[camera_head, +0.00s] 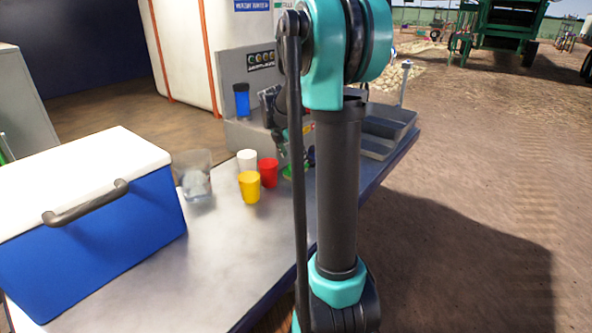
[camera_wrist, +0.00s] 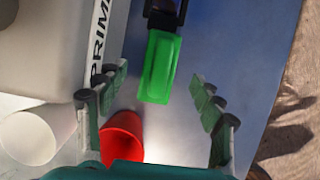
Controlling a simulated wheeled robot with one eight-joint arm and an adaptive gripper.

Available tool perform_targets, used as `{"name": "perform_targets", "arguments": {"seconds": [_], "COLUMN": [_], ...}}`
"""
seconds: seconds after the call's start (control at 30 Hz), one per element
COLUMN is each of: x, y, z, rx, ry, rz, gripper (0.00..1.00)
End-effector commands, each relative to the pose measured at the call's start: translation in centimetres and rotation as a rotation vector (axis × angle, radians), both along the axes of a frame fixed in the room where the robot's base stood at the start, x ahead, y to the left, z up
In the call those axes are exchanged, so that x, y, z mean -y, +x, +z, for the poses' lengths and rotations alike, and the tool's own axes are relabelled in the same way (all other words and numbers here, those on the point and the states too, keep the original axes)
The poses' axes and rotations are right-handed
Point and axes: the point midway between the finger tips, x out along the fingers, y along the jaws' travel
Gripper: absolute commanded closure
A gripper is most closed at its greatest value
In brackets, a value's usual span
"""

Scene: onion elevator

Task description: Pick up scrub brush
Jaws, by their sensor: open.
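The scrub brush (camera_wrist: 160,67), a green block with a black end, shows in the wrist view, upper middle. My gripper (camera_wrist: 158,78) is open, with one finger on each side of the green block in the picture. Clear gaps show on both sides, and neither finger touches it. I cannot tell how far below the fingers it lies. In the head view, a bit of green (camera_head: 288,173) beside the red cup may be the brush; my arm hides most of that spot.
A red cup (camera_wrist: 122,136) is close to the left finger; a white cup (camera_wrist: 28,137) stands farther left. The head view shows a yellow cup (camera_head: 250,187), a clear container (camera_head: 193,175), a blue cooler (camera_head: 110,230) and grey trays (camera_head: 385,130) on the metal table (camera_head: 215,260).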

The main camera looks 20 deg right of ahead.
Motion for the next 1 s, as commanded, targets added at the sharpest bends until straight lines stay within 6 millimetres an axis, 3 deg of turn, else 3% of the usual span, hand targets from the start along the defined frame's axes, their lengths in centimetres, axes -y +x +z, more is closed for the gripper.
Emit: {"name": "perform_targets", "arguments": {"seconds": [0.3, 0.57, 1.0], "x": [1.4, 1.4, 1.4], "y": [0.8, 0.8, 0.8], "z": [-3.6, -3.7, -3.7], "rx": [0.001, 0.000, 0.000], "ry": [0.000, 0.000, 0.000], "rz": [-0.002, -0.001, -0.001], "gripper": [0.33, 0.33, 0.87]}}
